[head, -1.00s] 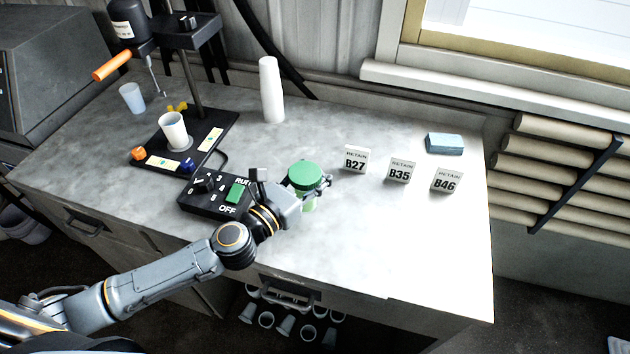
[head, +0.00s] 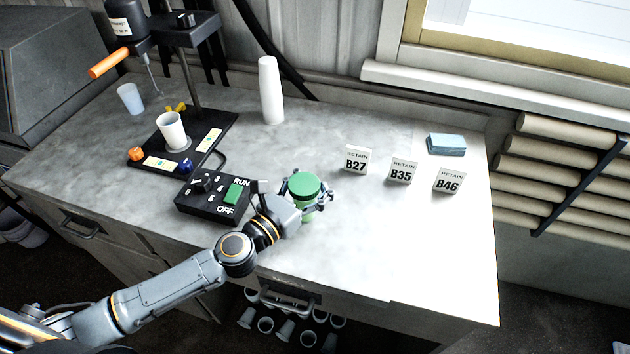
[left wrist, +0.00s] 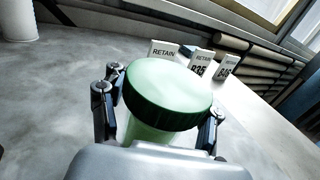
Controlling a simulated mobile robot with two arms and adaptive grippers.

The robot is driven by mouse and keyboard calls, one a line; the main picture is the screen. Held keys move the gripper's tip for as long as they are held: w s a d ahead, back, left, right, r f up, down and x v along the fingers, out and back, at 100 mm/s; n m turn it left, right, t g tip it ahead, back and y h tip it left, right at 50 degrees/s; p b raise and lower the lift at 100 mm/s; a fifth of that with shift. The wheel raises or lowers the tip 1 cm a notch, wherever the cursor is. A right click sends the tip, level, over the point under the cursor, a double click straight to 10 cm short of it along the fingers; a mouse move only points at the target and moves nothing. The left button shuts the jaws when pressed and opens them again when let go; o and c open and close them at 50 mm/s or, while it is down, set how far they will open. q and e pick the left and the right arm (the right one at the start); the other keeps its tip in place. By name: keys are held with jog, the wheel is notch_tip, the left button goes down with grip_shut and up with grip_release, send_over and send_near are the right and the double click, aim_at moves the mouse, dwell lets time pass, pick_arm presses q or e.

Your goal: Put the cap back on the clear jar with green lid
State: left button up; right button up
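The clear jar (left wrist: 157,134) has a greenish body and a wide green lid (head: 304,186) over its mouth. The lid looks level with the jar in the left wrist view (left wrist: 168,92); whether it is fully seated cannot be told. My left gripper (head: 309,195) has one finger on each side of the jar, just under the lid's rim, and appears shut on it. In the left wrist view the gripper's fingers (left wrist: 160,118) flank the jar closely. My right gripper is not in view.
A black control box (head: 212,196) stands just left of the gripper. A disperser stand (head: 195,150) with a white cup (head: 172,130) is farther left. Tags B27 (head: 356,161), B35 (head: 402,171) and B46 (head: 449,181) stand to the right. The front right counter (head: 400,245) is clear.

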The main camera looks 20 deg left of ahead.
aim_at(297, 201)
pick_arm(q)
jog(key=shift+r, duration=0.2)
jog(key=b+v, duration=0.1)
jog(key=v, duration=0.4)
jog(key=b+v, duration=0.2)
jog(key=v, duration=0.3)
jog(key=shift+s+f, duration=0.1)
jog(key=shift+f, duration=0.1)
jog(key=shift+s+a+r+b, duration=0.1)
jog(key=shift+s+a+b, duration=0.1)
jog(key=shift+s+b, duration=0.15)
jog(key=shift+s+a+r+b, duration=0.15)
jog(key=shift+s+a+b, duration=0.1)
jog(key=shift+s, duration=0.2)
